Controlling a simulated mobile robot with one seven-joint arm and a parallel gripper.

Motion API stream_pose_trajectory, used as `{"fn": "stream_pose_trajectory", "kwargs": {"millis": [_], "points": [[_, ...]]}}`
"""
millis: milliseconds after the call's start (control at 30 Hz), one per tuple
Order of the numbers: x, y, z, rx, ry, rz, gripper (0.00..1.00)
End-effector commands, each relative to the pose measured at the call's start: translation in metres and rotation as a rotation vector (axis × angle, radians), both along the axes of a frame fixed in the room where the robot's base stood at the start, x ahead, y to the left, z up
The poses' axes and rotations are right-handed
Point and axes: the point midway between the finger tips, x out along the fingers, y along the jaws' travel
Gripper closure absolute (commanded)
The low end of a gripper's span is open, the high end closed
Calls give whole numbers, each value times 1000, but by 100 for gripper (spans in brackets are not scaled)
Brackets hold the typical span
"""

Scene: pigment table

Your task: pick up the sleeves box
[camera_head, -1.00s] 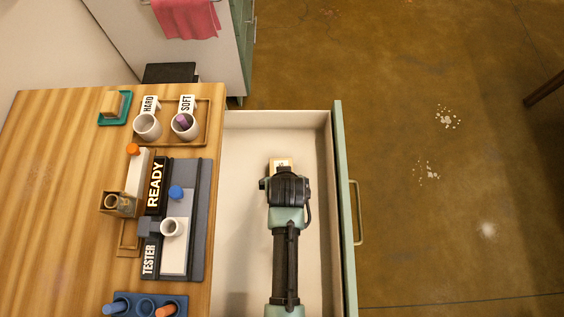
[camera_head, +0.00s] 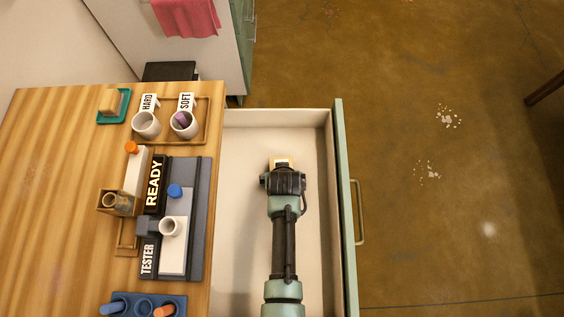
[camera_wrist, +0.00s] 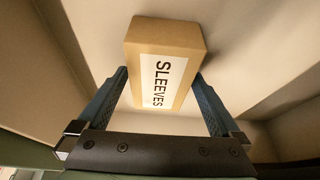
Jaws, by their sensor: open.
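The sleeves box (camera_wrist: 190,40) is a small tan cardboard box with a white label reading SLEEVES. It lies in the open drawer (camera_head: 240,210). In the wrist view its near end sits between the two fingertips of my gripper (camera_wrist: 160,85), and its far part extends beyond them. My gripper is open, with a finger on each side of the box; I cannot tell whether either finger touches it. In the head view only the far edge of the box (camera_head: 282,161) shows, as my wrist hides the rest.
The drawer walls stand around my arm, with the green front (camera_head: 345,210) to the right. The rest of the drawer floor looks clear. On the wooden table (camera_head: 50,200) to the left are a tester (camera_head: 195,230), a READY sign (camera_head: 154,184), cups (camera_head: 146,125) and a blue rack (camera_head: 143,303).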

Motion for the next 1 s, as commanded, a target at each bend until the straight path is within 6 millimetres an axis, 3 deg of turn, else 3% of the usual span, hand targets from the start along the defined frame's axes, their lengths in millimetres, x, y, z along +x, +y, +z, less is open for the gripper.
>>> {"fn": "stream_pose_trajectory", "kwargs": {"millis": [767,1000], "points": [[0,0,-5,0,1,0,0],[0,0,-5,0,1,0,41]]}}
